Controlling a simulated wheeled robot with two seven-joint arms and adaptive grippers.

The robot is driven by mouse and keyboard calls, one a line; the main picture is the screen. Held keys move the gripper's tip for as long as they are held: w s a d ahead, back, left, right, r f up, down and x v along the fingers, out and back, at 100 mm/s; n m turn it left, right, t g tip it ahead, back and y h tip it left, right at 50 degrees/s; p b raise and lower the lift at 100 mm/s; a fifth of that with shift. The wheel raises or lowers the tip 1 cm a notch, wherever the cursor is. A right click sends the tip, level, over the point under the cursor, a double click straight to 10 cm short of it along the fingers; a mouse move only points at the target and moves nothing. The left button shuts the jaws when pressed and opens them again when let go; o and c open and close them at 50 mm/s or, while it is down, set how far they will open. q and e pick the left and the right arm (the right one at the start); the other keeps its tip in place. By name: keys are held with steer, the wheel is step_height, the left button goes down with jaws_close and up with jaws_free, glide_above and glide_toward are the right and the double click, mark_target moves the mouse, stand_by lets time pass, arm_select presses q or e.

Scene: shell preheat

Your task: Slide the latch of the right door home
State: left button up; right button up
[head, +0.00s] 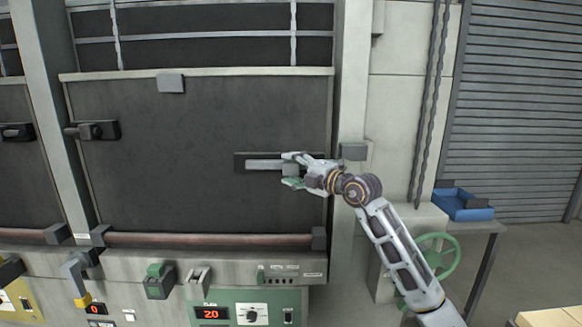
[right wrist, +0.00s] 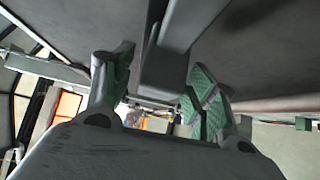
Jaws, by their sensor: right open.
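The right door (head: 190,140) is a large dark panel and looks shut in its frame. Its latch (head: 262,165) is a pale grey bar on a dark backing plate (head: 239,162) at the door's right side. A grey block (head: 354,151) sits on the frame post to the right of the latch. My right gripper (head: 287,170) is open at the latch, its fingers above and below the bar. In the right wrist view, the green-padded fingers (right wrist: 160,85) stand apart with a grey latch part (right wrist: 164,72) between them. Contact cannot be told. My left gripper is not in view.
Below runs a reddish rail (head: 200,239) and a control panel (head: 245,311) showing 20. A blue bin (head: 462,206) stands on a side table, near a green handwheel (head: 440,255).

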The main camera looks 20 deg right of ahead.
steer(key=shift+w+a, duration=0.25)
steer(key=shift+w, duration=0.1)
steer(key=shift+c, duration=0.2)
jaws_close()
